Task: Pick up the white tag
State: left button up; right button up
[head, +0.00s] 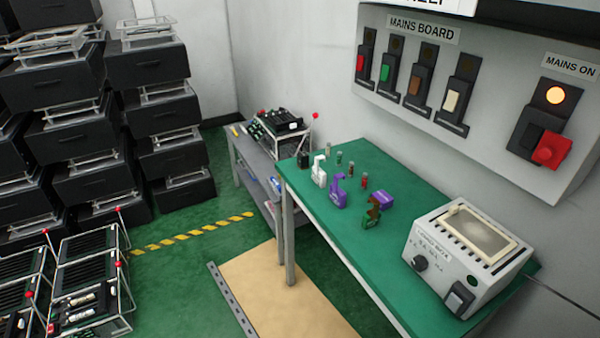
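A small white piece (319,177), the only white one in the group and likely the white tag, stands on the green-topped table (425,225) near its far left edge. It is too small to make out in detail. A small black piece (303,160) is just behind it to the left, and a purple piece (339,194) is in front of it to the right. Neither of my grippers shows in the head view.
A green and brown piece (372,214), another purple piece (384,199) and several small cylinders share the table. A grey box (455,262) stands at its near right end. The mains board (411,85) with levers hangs on the wall above. Black crates (65,140) are stacked at left.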

aim_at(319, 175)
jog(key=u, duration=1.6)
jog(key=i, duration=2)
jog(key=z, duration=4.2)
